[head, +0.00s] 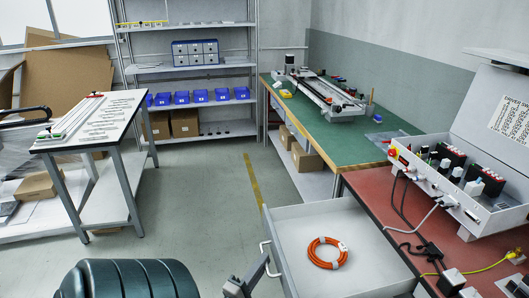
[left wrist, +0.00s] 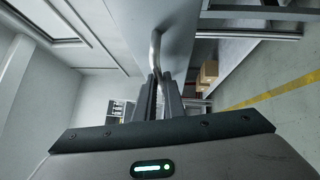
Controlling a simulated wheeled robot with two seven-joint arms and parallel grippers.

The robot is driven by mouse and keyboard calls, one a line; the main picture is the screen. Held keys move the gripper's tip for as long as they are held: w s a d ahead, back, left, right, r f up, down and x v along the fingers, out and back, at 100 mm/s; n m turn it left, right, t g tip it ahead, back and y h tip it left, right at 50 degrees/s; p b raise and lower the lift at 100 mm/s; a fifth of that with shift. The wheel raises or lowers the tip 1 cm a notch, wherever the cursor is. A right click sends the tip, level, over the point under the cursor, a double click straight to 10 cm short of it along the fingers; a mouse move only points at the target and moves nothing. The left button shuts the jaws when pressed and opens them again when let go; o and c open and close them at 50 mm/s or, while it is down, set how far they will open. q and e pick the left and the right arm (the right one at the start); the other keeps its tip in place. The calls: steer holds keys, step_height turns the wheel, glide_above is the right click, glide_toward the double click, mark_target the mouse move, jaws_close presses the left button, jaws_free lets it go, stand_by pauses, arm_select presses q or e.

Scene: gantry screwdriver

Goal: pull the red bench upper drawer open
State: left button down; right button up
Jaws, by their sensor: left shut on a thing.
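The upper drawer (head: 345,222) of the red bench (head: 385,185) stands well out from under the red top, and its inside shows. An orange coiled cable (head: 327,253) lies in it. The drawer's grey front shows in the left wrist view (left wrist: 185,25), with its bar handle (left wrist: 154,48) running down between my fingers. The handle also shows in the head view (head: 266,252). My left gripper (head: 262,264) is shut on the handle; its fingers show in the left wrist view (left wrist: 164,85). My right gripper is in neither view.
An open grey case (head: 465,190) with plugs and cables stands on the red bench. A green-topped bench (head: 335,130) adjoins it behind. A white-topped table (head: 95,120) stands at left, and shelves (head: 190,85) at the back. The floor between is clear.

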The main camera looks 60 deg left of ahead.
arm_select(q)
steer(key=c, duration=1.8)
jaws_free()
steer(key=shift+c, duration=0.2)
steer(key=shift+s, duration=0.1)
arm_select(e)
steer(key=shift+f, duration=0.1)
